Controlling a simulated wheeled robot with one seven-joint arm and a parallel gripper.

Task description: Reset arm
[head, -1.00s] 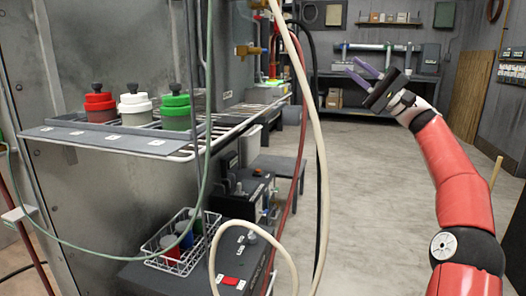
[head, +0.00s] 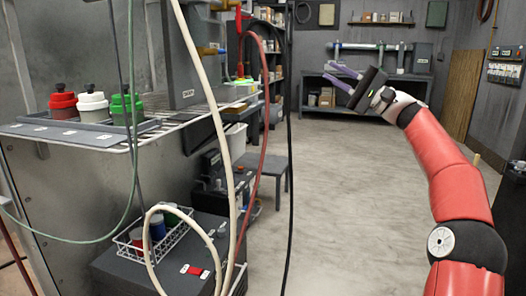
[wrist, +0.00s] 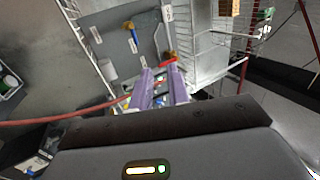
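My gripper (head: 338,77) is at the end of my red arm, raised in the open space right of the metal booth. Its two purple fingers are apart with nothing held between them. In the wrist view the fingers (wrist: 161,88) point away from the camera, with a gap between them. My arm is bent, rising from the lower right and reaching forward and left.
A wire shelf (head: 115,146) on the left holds red, white and green lidded pots (head: 92,105). A wire basket (head: 150,240) sits on a dark box below. A cream hose (head: 222,140) and a red hose (head: 262,120) hang nearby. The floor (head: 350,200) is clear.

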